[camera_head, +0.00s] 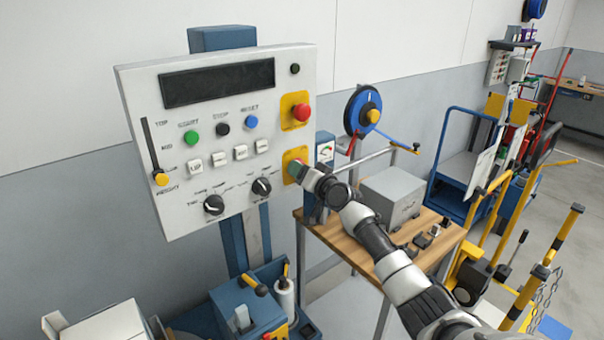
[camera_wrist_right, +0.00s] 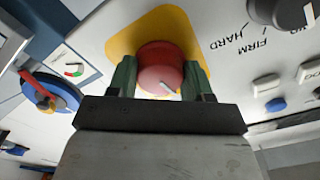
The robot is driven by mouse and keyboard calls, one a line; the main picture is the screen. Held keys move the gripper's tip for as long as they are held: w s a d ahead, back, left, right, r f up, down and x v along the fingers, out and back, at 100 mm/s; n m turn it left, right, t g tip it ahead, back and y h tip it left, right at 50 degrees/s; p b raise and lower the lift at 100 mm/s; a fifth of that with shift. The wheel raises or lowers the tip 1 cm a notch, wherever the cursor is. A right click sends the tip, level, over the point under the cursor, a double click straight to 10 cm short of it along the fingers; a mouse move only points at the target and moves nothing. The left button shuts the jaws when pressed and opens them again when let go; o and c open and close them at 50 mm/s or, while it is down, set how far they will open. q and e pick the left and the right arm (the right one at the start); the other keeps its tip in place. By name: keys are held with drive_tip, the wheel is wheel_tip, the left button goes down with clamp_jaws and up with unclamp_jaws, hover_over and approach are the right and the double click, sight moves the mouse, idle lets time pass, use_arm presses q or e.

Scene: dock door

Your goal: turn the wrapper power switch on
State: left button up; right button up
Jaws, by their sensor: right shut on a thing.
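The power switch is a round red knob (camera_wrist_right: 160,62) with a short white mark, on a yellow plate (camera_wrist_right: 122,40) in the right wrist view. My right gripper (camera_wrist_right: 162,78) is shut on the knob, with a green finger pad at each side of it. In the head view my right gripper (camera_head: 296,171) is at the lower yellow plate (camera_head: 293,155) on the white control panel (camera_head: 160,110) and hides the knob. My left gripper is in neither view.
A red mushroom button (camera_head: 301,112) on another yellow plate sits just above my gripper. Two black dials (camera_head: 214,205) and coloured buttons are to its left. A wooden table (camera_head: 345,243) with a grey box (camera_head: 392,197) stands under my right arm.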

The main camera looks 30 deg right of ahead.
drive_tip(key=m+p, duration=0.1)
drive_tip(key=m, duration=0.9)
drive_tip(key=shift+r+m+p, duration=0.15)
drive_tip(key=shift+m+p, duration=0.15)
drive_tip(key=shift+p, duration=0.05)
drive_tip(key=shift+m, duration=0.3)
drive_tip(key=o, duration=0.9)
drive_tip(key=s, duration=0.7)
drive_tip(key=s+d+b, duration=0.1)
drive_tip(key=s, duration=0.2)
drive_tip(key=shift+s, duration=0.4)
